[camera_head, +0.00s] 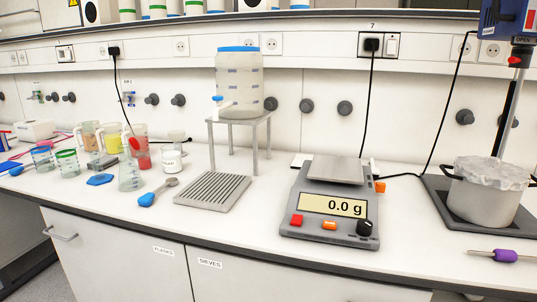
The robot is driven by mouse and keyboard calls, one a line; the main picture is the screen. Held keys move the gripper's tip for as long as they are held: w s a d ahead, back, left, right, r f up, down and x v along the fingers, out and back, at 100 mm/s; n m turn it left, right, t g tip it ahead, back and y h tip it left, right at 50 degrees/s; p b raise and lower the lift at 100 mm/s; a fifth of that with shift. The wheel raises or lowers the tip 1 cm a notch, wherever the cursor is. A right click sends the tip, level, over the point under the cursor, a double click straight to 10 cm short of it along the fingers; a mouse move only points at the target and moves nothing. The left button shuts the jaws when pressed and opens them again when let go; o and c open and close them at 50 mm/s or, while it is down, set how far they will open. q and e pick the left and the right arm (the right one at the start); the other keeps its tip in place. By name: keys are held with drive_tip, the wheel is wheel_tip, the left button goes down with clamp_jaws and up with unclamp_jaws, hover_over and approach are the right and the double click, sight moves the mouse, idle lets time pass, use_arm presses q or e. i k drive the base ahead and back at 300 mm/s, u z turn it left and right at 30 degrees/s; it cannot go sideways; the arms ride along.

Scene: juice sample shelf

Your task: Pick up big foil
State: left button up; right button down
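A large sheet of crinkled, silvery, partly see-through foil (492,171) covers the top of a grey metal pot (480,205) at the right. Its edges hang over the pot's rim. The pot has dark handles and stands on the dark base plate (440,213) of a stand. Neither of my grippers shows in the head view.
A scale (331,222) reading 0.0 g stands left of the pot. A purple-handled tool (504,256) lies in front of the pot. A stand rod (508,105) with a blue device (508,20) rises behind it. Beakers, a grooved tray (212,191) and a water container (239,85) are further left.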

sight(502, 176)
drive_tip(key=z, duration=1.3)
drive_tip(key=k, duration=0.5)
drive_tip(key=z, duration=1.35)
drive_tip(key=i, duration=1)
drive_tip(key=u, duration=1.9)
